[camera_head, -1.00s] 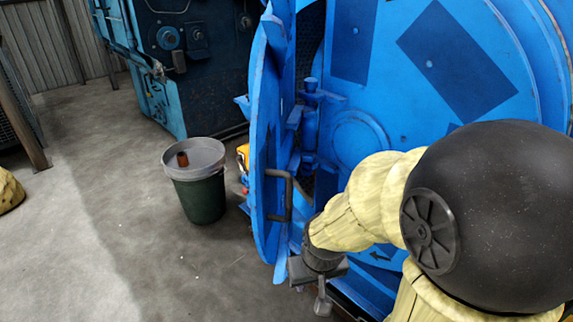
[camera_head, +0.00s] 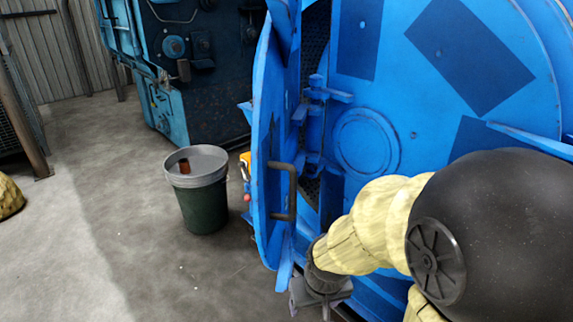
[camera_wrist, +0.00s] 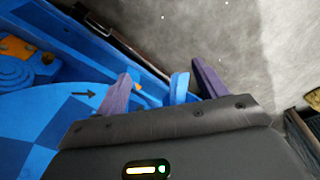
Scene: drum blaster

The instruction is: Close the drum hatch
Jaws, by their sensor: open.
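The blue drum hatch (camera_head: 262,160) stands open, seen nearly edge-on at the left of the blue drum (camera_head: 400,110) in the head view. A dark bar handle (camera_head: 291,190) is on the hatch. My gripper (camera_head: 322,306) is low, just right of the hatch's lower end and below the handle; its fingertips are cut off by the bottom of the picture. In the wrist view my gripper (camera_wrist: 160,70) shows two purple fingers spread apart. A narrow blue piece rises between them, nearer the right finger; I cannot tell whether it touches or which part it is.
A green bin (camera_head: 203,200) with a grey rim stands on the concrete floor left of the hatch. A dark blue machine (camera_head: 205,85) stands behind. The floor (camera_head: 120,240) at the left is clear. Mesh panels and a yellowish lump are at the far left.

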